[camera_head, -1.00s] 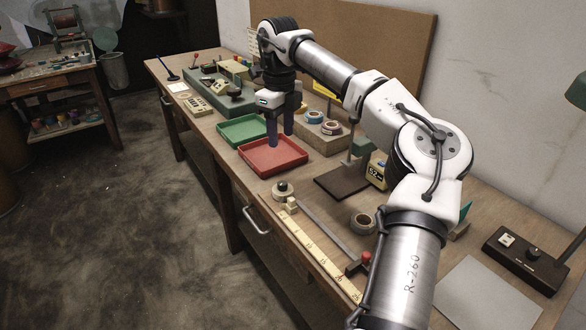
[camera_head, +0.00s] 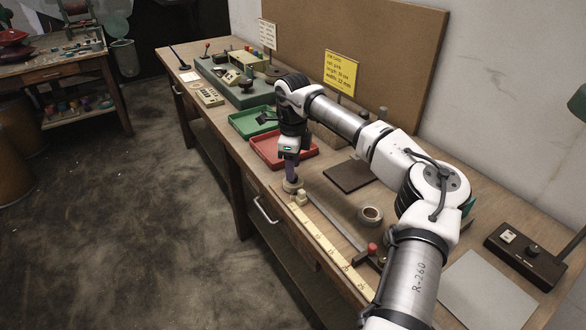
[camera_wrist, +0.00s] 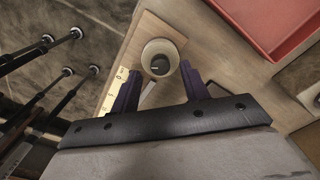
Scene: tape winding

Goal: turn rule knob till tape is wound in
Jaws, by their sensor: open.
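The rule knob is a round, cream piece (camera_wrist: 160,50) with a dark centre, seen from above in the wrist view. It also shows in the head view (camera_head: 292,187) near the bench's front edge. My gripper (camera_wrist: 160,70) is open, with one dark purple finger on each side of the knob's near part; I see no contact. In the head view my gripper (camera_head: 291,172) points down just above the knob. A yellow marked rule (camera_head: 325,245) runs along the front edge, and a narrow grey strip (camera_head: 334,217) runs beside it. The tape's wound part is not clear.
A red tray (camera_head: 268,152) and a green tray (camera_head: 245,124) lie beyond the knob. A dark board (camera_head: 350,175) lies behind.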

